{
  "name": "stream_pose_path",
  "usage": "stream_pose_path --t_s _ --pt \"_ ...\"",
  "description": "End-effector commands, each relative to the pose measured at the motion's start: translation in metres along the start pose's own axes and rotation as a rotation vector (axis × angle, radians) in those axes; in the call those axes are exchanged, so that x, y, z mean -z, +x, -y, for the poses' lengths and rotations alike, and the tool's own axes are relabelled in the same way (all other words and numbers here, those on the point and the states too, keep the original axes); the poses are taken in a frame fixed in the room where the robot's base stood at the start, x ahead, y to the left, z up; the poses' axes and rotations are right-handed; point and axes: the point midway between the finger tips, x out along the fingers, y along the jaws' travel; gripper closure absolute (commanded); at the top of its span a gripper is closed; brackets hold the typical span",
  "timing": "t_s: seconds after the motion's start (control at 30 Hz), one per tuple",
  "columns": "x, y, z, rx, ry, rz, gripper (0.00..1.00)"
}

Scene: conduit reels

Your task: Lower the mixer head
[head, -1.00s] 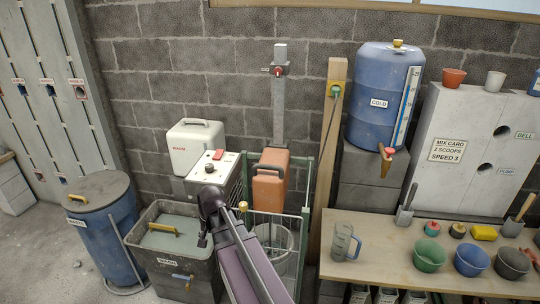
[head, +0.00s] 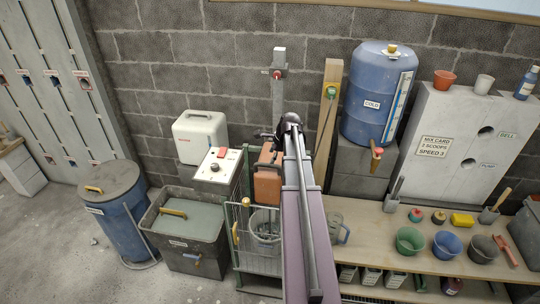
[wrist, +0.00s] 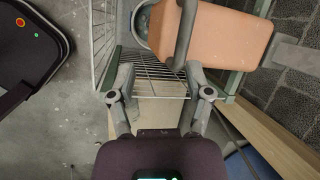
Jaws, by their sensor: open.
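The mixer head (head: 268,184) is an orange box on an upright grey column (head: 279,90), above a bucket (head: 263,228) inside a wire guard. My arm covers its right part in the head view. In the wrist view the head (wrist: 228,38) fills the upper right, with its dark bar handle (wrist: 185,40) reaching down towards my fingers. My gripper (wrist: 160,85) is open and empty, its fingers apart with the wire guard seen between them. In the head view my gripper (head: 266,136) is near the top of the mixer head; contact cannot be told.
The wire guard (head: 258,262) with green posts stands around the bucket. A control box (head: 217,166) and a grey wash tub (head: 185,245) are on the left. A wooden post (head: 327,125) and the bench (head: 375,240) are close on the right.

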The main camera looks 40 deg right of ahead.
Motion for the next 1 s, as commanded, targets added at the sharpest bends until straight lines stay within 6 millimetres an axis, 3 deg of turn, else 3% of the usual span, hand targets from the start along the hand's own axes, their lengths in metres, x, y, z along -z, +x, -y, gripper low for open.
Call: stream_pose_path --t_s 0.03,0.1,0.3,1.0 --pt "0.008 -0.015 0.012 0.011 0.05 0.003 0.35" --pt "0.016 -0.024 0.019 0.023 0.108 0.009 0.35" --pt "0.03 -0.035 0.029 0.04 0.194 0.017 0.35" --pt "0.031 -0.024 0.029 0.041 0.198 0.018 0.35"
